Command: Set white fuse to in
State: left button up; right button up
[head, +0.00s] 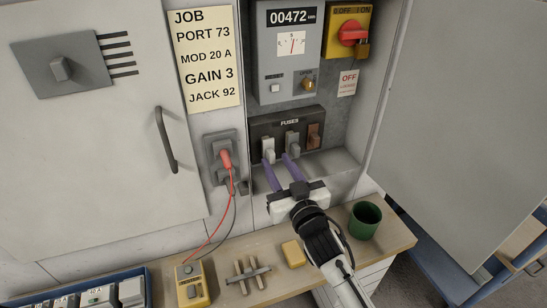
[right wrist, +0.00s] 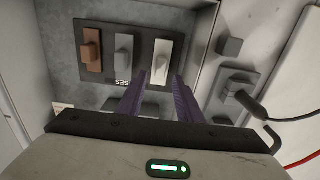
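The fuse panel, a dark block labelled FUSES (head: 289,122), holds a white fuse (head: 267,146) at left, a grey fuse and a brown fuse. My right gripper (head: 277,161) is open, its two purple fingers reaching up toward the white fuse from below. In the right wrist view, which shows the panel upside down, the white fuse (right wrist: 162,56) lies ahead of the gap between the spread fingertips (right wrist: 160,78). Nothing is held between them. I cannot tell whether the fingertips touch the fuse, or how far in it is seated. My left gripper is not in view.
The grey fuse (head: 292,139) and brown fuse (head: 314,134) are close beside the white one. A grey socket with a red plug (head: 225,158) and cable is to the left. An open cabinet door (head: 470,120) stands at right. A green cup (head: 365,219) stands on the bench below.

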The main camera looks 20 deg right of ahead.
aim_at(273, 156)
jog(key=shift+w, duration=1.7)
grip_shut()
